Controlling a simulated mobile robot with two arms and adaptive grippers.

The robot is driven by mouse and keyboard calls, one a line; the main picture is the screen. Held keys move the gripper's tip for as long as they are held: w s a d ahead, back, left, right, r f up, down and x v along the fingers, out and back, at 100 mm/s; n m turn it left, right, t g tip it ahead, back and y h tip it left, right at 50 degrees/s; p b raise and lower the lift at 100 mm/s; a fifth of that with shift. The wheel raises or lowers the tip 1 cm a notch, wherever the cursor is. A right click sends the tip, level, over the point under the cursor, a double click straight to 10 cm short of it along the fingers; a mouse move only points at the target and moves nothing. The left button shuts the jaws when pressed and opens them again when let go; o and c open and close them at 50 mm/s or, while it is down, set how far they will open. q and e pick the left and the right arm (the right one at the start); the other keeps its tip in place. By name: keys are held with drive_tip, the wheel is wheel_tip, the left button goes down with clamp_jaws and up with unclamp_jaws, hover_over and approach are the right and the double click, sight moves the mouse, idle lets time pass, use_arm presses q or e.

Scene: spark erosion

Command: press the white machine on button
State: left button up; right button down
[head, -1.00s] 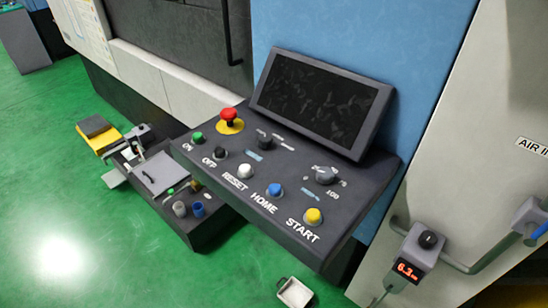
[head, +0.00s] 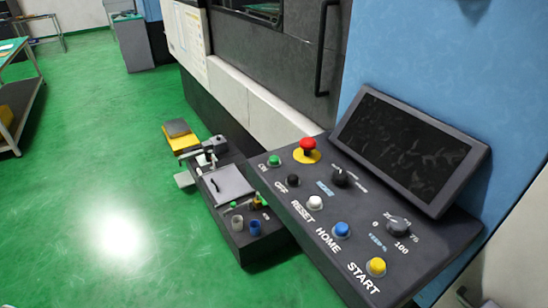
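The dark control panel (head: 335,225) fills the lower right of the head view. The green button (head: 274,161) labelled ON is at its left end. Beside it are a black OFF button (head: 292,180), a white RESET button (head: 314,202), a blue HOME button (head: 341,230) and a yellow START button (head: 376,266). A red mushroom button (head: 307,146) on a yellow base stands behind ON and OFF. Neither of my grippers is in view, and nothing covers the buttons.
A dark screen (head: 412,148) tilts up behind the panel. Left of the panel, a low dark tray (head: 240,240) with small tools and cups is above the green floor. A yellow item (head: 181,140) lies beyond it. A shelf cart (head: 20,95) stands far left. The floor (head: 110,160) between is open.

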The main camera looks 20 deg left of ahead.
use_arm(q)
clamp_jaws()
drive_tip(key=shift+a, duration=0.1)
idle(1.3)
